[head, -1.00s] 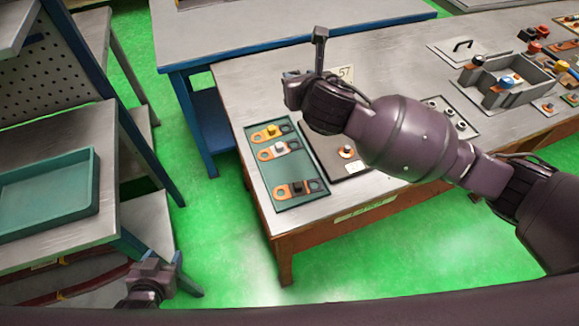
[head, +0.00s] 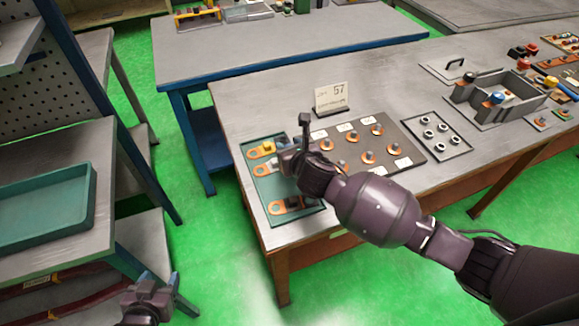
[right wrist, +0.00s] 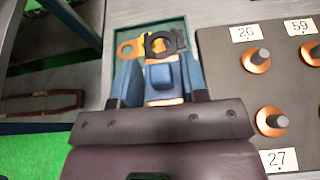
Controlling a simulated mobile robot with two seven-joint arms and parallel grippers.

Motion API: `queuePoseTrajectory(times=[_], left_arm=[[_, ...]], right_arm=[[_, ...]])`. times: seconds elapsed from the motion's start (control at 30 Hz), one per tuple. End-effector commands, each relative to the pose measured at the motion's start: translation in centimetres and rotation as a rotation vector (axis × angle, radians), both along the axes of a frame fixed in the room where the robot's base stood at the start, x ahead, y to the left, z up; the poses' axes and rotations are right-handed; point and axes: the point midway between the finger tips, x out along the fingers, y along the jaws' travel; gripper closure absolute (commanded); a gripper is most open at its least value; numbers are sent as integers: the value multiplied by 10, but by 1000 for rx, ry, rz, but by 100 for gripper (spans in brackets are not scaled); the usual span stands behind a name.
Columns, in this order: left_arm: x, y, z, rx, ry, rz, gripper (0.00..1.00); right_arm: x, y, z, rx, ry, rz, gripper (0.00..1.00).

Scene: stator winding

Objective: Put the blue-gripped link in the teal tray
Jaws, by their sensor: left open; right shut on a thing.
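My right gripper (right wrist: 162,80) is shut on the blue-gripped link (right wrist: 163,76); its blue block sits between the fingers and a bit of orange shows below. In the head view this gripper (head: 290,158) is over a shallow teal tray (head: 262,222) on the long table and hides part of it. That tray holds a yellow-gripped link (head: 264,149), a white-gripped link (head: 264,168) and a dark-gripped link (head: 292,205). A deeper, empty teal tray (head: 45,210) rests on the left bench. My left gripper (head: 148,300) is open and empty, low at the left.
A dark board (head: 400,150) with orange-ringed posts and number cards lies right of the shallow tray. A card reading 57 (head: 331,98) stands behind it.

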Motion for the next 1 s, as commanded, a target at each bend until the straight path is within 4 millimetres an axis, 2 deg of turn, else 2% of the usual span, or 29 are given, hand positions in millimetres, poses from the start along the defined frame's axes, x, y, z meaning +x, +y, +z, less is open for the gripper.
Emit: queuePoseTrajectory(times=[0.1, 0.33, 0.47, 0.53, 0.6, 0.87, 0.9, 0.97, 1.0], left_arm=[[0, 0, -3, 0, 1, 0, 43], [0, 0, -5, 1, 0, -1, 43], [1, 0, -8, 1, -2, -1, 43], [2, 0, -10, 1, -3, -2, 43], [2, 0, -10, 1, -4, -2, 43], [5, -1, -8, 1, -10, -4, 43], [5, -1, -8, 1, -10, -4, 43], [5, -1, -8, 1, -11, -4, 43], [5, -1, -8, 1, -11, -4, 43]], right_arm=[[-1, 0, -20, 1, 3, -1, 85], [0, 0, -35, 1, 0, 0, 85], [-1, 0, -54, 1, 2, -1, 85], [0, 0, -63, 1, 2, -2, 89], [0, 0, -71, -1, 3, -2, 99], [-1, -1, -74, -2, 2, -1, 100], [-1, -1, -75, -2, 3, -1, 59], [-1, -1, -74, -2, 4, -1, 50], [-1, -1, -74, -2, 2, -1, 49]])
